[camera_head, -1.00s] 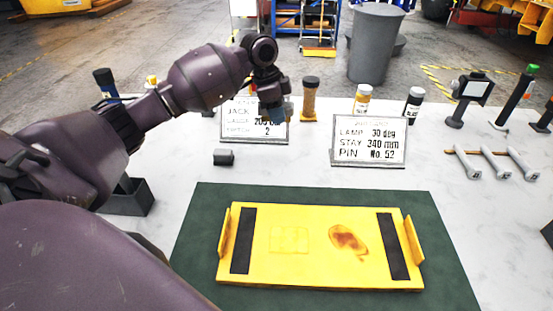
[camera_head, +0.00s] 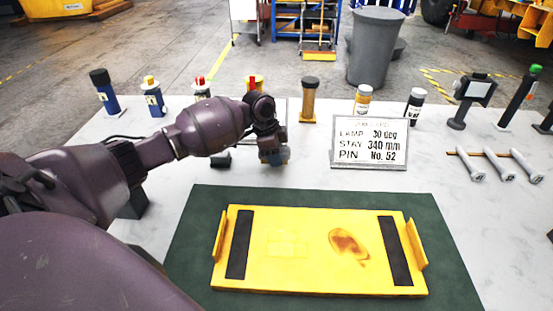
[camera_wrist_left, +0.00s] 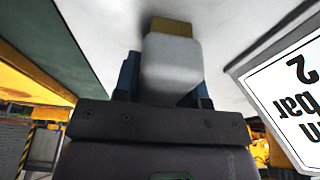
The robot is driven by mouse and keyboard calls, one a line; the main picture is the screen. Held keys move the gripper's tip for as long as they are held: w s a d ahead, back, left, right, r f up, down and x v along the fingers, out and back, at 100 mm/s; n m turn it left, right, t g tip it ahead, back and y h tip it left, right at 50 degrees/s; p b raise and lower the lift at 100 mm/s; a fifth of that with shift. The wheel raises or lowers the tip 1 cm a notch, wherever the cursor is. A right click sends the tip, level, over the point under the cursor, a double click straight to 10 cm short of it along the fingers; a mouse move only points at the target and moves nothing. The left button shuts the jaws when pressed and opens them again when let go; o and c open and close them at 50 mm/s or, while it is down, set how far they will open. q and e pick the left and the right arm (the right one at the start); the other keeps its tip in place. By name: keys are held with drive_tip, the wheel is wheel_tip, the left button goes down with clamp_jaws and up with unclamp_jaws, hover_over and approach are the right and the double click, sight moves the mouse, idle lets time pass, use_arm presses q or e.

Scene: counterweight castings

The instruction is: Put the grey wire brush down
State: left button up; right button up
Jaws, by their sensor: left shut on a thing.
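My left gripper (camera_head: 274,156) is low over the white table, just behind the green mat. In the left wrist view its blue fingers are shut on the grey wire brush (camera_wrist_left: 172,68), one on each side of its smooth grey block. The brush's yellowish bristle end (camera_wrist_left: 171,27) points away from the gripper, close to the white tabletop, with a shadow beside it. I cannot tell if it touches. In the head view the brush is mostly hidden by the gripper. My right gripper is not in view.
A yellow plate (camera_head: 300,283) with a brown stain lies on the green mat (camera_head: 190,225). A small dark block (camera_head: 220,161) sits left of the gripper. A lettered sign (camera_head: 370,143) stands right; another is mostly hidden behind my arm. Bottles line the back; grey-ended pins (camera_head: 497,166) lie right.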

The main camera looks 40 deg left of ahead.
use_arm(q)
drive_tip(key=shift+f, duration=0.7)
drive_tip(key=shift+f, duration=0.15)
drive_tip(key=o, duration=0.8)
drive_tip(key=shift+o, duration=0.2)
